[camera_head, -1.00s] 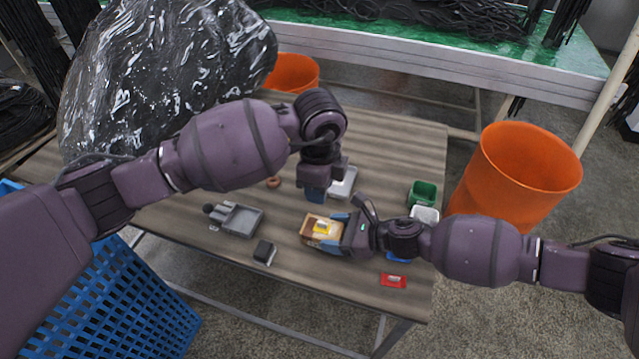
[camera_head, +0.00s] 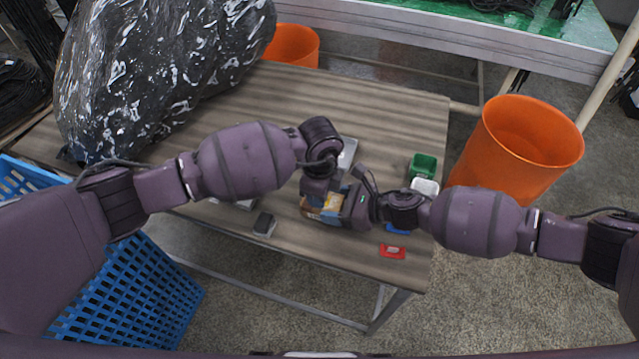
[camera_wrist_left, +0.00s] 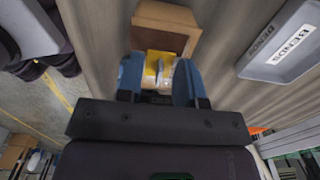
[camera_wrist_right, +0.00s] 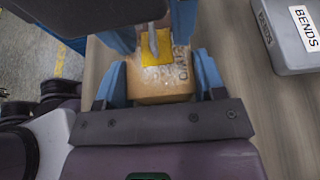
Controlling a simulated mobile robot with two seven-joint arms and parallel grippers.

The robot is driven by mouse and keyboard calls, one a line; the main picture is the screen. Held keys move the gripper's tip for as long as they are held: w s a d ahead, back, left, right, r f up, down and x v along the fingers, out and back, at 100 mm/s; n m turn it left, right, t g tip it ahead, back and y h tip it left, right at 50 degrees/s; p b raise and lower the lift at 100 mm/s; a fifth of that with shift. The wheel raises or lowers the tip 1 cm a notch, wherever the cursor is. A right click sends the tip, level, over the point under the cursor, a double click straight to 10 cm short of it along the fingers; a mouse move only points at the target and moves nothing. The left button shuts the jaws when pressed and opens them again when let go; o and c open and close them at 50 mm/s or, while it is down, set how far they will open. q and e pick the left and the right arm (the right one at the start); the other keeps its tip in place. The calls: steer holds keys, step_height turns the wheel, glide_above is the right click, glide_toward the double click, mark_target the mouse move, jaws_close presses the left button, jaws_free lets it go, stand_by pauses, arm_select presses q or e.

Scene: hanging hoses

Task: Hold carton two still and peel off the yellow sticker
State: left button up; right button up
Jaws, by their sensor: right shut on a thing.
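The carton (camera_wrist_right: 160,92) is a small tan box with dark lettering, lying on the wooden table. A yellow sticker (camera_wrist_right: 164,50) is on its top face and also shows in the left wrist view (camera_wrist_left: 151,70). My right gripper (camera_head: 336,207) is shut on the carton from the right side, one blue finger on each side in its wrist view. My left gripper (camera_head: 321,190) points down right over the carton. Its blue fingers stand apart on either side of the sticker (camera_wrist_left: 160,80). A narrow grey piece (camera_wrist_right: 152,40) shows over the sticker between them; whether it touches is unclear.
A grey tray marked BENDS (camera_wrist_left: 284,42) lies close behind the carton. A green bin (camera_head: 423,166), a white bin (camera_head: 425,186) and a red tray (camera_head: 392,251) are at the right. A large black bag (camera_head: 160,70) fills the back left.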

arm_select(q)
jaws_close()
stand_by(1.3)
